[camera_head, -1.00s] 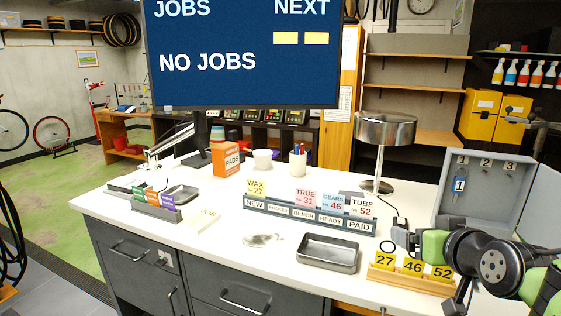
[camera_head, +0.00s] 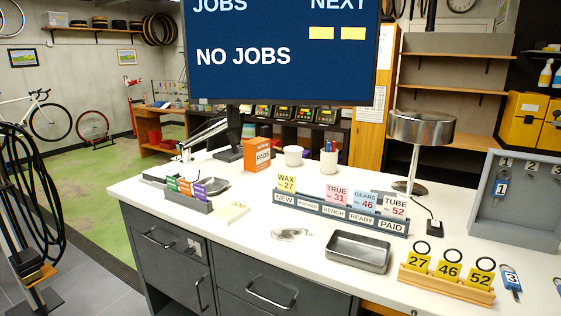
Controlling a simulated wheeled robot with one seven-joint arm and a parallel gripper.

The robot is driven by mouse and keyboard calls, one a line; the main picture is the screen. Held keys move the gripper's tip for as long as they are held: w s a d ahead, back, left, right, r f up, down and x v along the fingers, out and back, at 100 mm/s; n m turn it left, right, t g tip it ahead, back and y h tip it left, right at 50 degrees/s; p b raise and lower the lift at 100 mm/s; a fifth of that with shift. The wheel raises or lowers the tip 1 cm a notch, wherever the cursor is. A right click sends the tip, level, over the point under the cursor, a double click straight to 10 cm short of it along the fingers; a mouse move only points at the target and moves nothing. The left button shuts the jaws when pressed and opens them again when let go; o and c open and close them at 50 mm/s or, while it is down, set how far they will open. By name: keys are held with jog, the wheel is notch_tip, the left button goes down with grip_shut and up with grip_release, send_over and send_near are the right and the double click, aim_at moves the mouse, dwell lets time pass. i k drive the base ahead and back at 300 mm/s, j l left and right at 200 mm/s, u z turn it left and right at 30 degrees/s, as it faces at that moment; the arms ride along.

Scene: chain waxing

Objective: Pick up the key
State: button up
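A key with a blue tag marked 1 (camera_head: 502,187) hangs inside the open grey key cabinet (camera_head: 487,212) at the right. Another key with a blue tag marked 3 (camera_head: 511,282) lies on the white counter, just right of the yellow number tags. A small piece of another blue item (camera_head: 558,284) shows at the right edge, cut off by the frame; I cannot tell whether it is a key. My gripper is not in view.
A wooden stand with yellow tags 27, 46 and 52 (camera_head: 445,287) sits beside the tag 3 key. An empty metal tray (camera_head: 358,252), a job card rack (camera_head: 338,217) and a chrome lamp (camera_head: 420,128) stand on the counter (camera_head: 262,207). The counter's front middle is fairly clear.

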aim_at(510, 279)
jog(key=z, duration=1.45)
